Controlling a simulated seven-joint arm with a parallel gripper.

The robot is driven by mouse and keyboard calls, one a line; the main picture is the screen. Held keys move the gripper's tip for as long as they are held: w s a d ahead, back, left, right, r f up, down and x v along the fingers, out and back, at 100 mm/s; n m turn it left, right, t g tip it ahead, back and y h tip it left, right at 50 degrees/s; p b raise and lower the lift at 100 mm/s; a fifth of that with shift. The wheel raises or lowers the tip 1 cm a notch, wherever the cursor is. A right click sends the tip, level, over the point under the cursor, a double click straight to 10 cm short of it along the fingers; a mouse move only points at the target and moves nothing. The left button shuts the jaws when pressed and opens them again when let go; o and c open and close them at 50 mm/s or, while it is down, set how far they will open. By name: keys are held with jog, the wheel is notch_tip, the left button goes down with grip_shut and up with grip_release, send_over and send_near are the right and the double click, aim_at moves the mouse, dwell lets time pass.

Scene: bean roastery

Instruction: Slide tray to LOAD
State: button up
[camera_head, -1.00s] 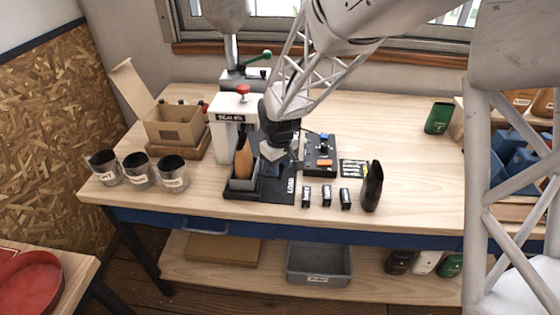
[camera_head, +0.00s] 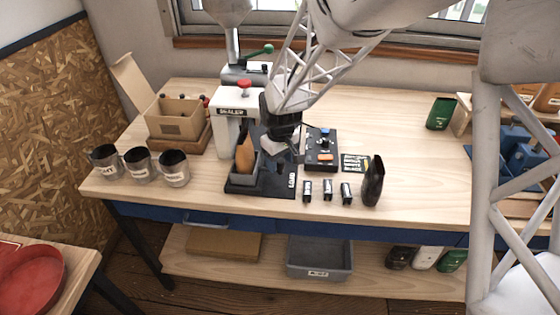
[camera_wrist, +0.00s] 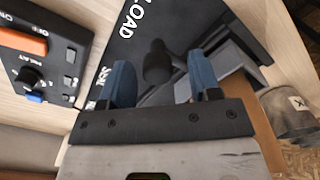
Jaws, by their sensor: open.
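The grey tray (camera_head: 243,182) sits at the left end of the black base plate below the sealer, with an upright brown bag (camera_head: 245,156) in it. The white word LOAD (camera_head: 292,181) is on the plate's right part, and it also shows in the wrist view (camera_wrist: 130,18). My gripper (camera_head: 292,157) is low over the plate, right of the bag. In the wrist view my blue fingers (camera_wrist: 163,85) are apart, with a black knob (camera_wrist: 157,62) between them and slightly beyond. Grey tray walls (camera_wrist: 228,62) show right of it. I cannot tell whether the fingers touch the knob.
The white sealer (camera_head: 230,130) stands behind the tray. A control box (camera_head: 321,150) and several small dark blocks (camera_head: 328,190) are to the right, with a dark pouch (camera_head: 373,182). Metal cups (camera_head: 140,166) stand at left.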

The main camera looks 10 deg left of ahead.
jog(key=shift+r, duration=3.7)
jog(key=shift+s+d+r, duration=0.15)
jog(key=shift+d, duration=0.1)
jog(key=s+d+r+m, duration=0.2)
jog(key=s+d+r, duration=0.35)
jog(key=d, duration=0.25)
jog(key=s+d+r+m+t, duration=0.1)
jog(key=s+d+r+m, duration=0.1)
jog(key=s+d, duration=0.6)
jog(key=s+d+r+m+t, duration=0.1)
jog(key=s+d+r+m, duration=0.2)
jog(key=s+d, duration=0.6)
jog(key=s+m, duration=0.2)
jog(key=s, duration=0.4)
jog(key=shift+s+d+r+t, duration=0.15)
jog(key=shift+d+r+t, duration=0.05)
jog(key=shift+r+t, duration=0.15)
dwell(0.6)
